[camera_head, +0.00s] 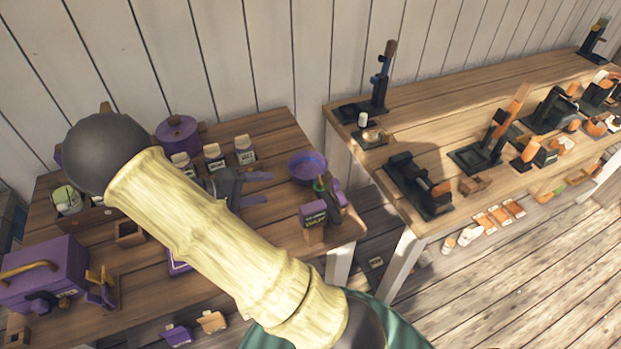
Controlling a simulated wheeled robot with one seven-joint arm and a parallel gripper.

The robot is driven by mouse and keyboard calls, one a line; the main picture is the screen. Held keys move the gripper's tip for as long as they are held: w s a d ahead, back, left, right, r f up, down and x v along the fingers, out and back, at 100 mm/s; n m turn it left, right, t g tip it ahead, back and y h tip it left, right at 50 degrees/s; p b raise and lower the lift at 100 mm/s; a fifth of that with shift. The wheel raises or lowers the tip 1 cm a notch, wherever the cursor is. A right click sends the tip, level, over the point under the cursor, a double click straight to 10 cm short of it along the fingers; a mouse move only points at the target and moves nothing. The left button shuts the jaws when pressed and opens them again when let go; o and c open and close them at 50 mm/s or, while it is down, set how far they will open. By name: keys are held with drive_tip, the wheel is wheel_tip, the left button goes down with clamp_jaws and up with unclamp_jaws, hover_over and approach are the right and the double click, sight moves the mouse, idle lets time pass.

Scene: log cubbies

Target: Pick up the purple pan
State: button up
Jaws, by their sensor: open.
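The purple pan (307,165) is a round, shallow purple vessel with a bluish inside. It sits near the right edge of the left wooden table. My gripper (264,188) is over the same table, left of the pan. Its two grey-purple fingers are spread apart and point right, toward the pan. Nothing shows between them, and a gap is visible between the fingertips and the pan. My pale, log-like arm crosses the middle of the picture and hides part of the table. Whether the pan has a handle is hard to tell.
A purple lidded pot (178,136) and several small labelled containers (213,157) stand at the back. A purple box (314,213) and a dark, green-topped item (321,187) stand just in front of the pan. A large purple case (42,270) is at left. Another table (440,105) stands right, across a gap.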

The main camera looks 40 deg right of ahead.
drive_tip(key=shift+d, duration=0.1)
drive_tip(key=p, duration=0.3)
approach(317, 182)
drive_tip(key=x, duration=0.4)
drive_tip(key=shift+s+d+r, duration=0.1)
drive_tip(key=shift+s+r, duration=0.05)
drive_tip(key=shift+s, duration=0.05)
drive_tip(key=shift+d+f, duration=0.25)
drive_tip(key=shift+d, duration=0.1)
drive_tip(key=p+x, duration=0.2)
drive_tip(key=x, duration=0.2)
drive_tip(key=shift+d+f+p, duration=0.1)
drive_tip(key=shift+d+p, duration=0.2)
drive_tip(key=shift+d, duration=0.1)
drive_tip(key=shift+s+d+f, duration=0.1)
drive_tip(key=shift+s+d, duration=0.05)
drive_tip(key=shift+d, duration=0.1)
